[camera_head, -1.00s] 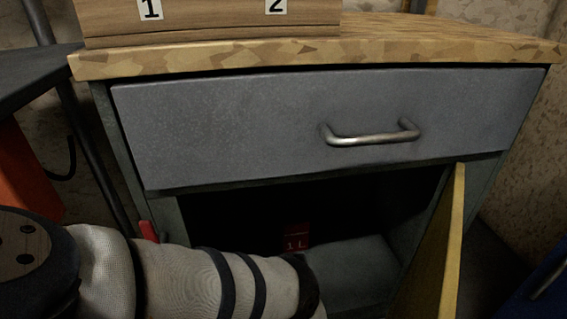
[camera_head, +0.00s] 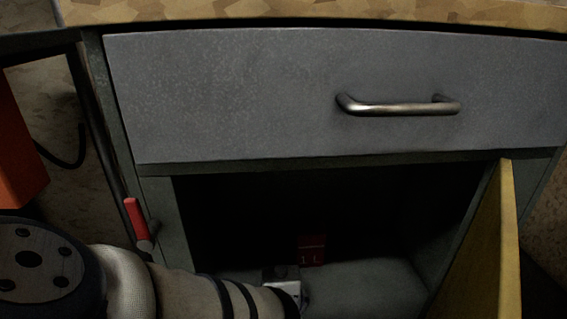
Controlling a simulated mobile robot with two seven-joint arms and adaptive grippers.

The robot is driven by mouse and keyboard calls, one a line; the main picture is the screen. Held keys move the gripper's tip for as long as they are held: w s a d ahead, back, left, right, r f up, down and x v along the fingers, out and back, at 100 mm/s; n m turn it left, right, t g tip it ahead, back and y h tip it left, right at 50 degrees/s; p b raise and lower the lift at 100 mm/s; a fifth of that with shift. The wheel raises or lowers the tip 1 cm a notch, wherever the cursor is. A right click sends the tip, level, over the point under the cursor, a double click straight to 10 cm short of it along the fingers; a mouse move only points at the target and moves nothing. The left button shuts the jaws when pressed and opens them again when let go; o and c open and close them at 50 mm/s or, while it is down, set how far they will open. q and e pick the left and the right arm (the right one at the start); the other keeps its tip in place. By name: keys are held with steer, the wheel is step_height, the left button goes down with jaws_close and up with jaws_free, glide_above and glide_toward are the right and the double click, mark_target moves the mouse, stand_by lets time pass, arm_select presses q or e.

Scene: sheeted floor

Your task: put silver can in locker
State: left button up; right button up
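The locker is the dark lower compartment (camera_head: 350,215) of a grey cabinet, under a drawer. Its yellow door (camera_head: 497,250) stands open at the right. My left arm comes in low from the left, its end at the compartment's opening. A small pale grey piece, seemingly part of my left gripper (camera_head: 287,283), shows just past the arm's dark bands. Its fingers cannot be made out, nor whether they hold anything. I cannot make out a silver can. My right gripper is not in view.
A red container (camera_head: 312,250) marked "1 L" stands inside the compartment. The grey drawer (camera_head: 240,95) above is shut, with a metal handle (camera_head: 400,106). A red-handled lever (camera_head: 137,219) is at the opening's left. The compartment floor (camera_head: 370,285) looks bare right of the container.

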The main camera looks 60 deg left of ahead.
arm_select(q)
steer(key=o, duration=1.9)
steer(key=shift+o, duration=0.2)
steer(key=shift+r, duration=0.15)
steer(key=p+v, duration=0.1)
steer(key=v, duration=1.1)
